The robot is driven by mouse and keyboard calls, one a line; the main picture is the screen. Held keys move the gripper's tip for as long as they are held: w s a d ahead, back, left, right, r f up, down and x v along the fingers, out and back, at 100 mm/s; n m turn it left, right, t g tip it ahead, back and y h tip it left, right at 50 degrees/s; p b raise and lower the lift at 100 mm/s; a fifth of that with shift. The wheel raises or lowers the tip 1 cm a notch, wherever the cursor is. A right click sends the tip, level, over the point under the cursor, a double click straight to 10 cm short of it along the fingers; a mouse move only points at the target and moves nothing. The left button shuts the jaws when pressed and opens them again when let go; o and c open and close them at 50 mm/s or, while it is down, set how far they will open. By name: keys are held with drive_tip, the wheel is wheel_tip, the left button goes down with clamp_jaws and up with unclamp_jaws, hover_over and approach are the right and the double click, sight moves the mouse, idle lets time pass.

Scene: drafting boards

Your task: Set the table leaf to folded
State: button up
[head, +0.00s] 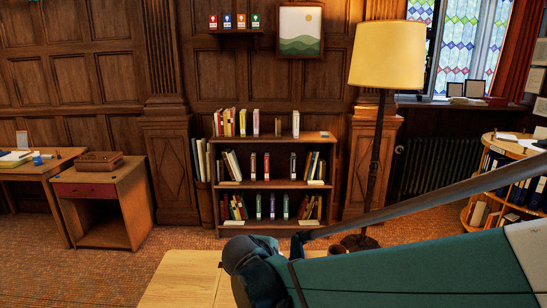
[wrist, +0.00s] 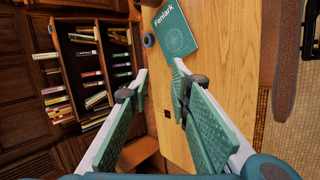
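The pale wooden table (head: 175,280) shows at the bottom of the head view, mostly behind my arm. A seam runs across its top; I cannot tell for sure which part is the leaf. The visible top looks flat and level. In the wrist view the wooden top (wrist: 217,85) fills the middle, with a small dark spot (wrist: 167,113) on it. My gripper (wrist: 160,72) is open, its two green-padded fingers apart with wood showing between them. The left finger overlaps the table's left edge; I cannot tell whether it touches. My gripper cannot be made out in the head view.
A small cabinet (head: 105,200) stands left, with open carpet between.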

drive_tip(key=s+d+r+m+g+y+p, duration=0.1)
drive_tip(key=s+d+r+m+y, duration=0.2)
drive_tip(key=s+d+m, duration=1.2)
drive_tip(key=shift+s+d+r, duration=0.55)
drive_tip(key=shift+s+d, duration=2.6)
drive_tip(key=shift+s, duration=1.5)
drive_tip(key=shift+g, duration=0.3)
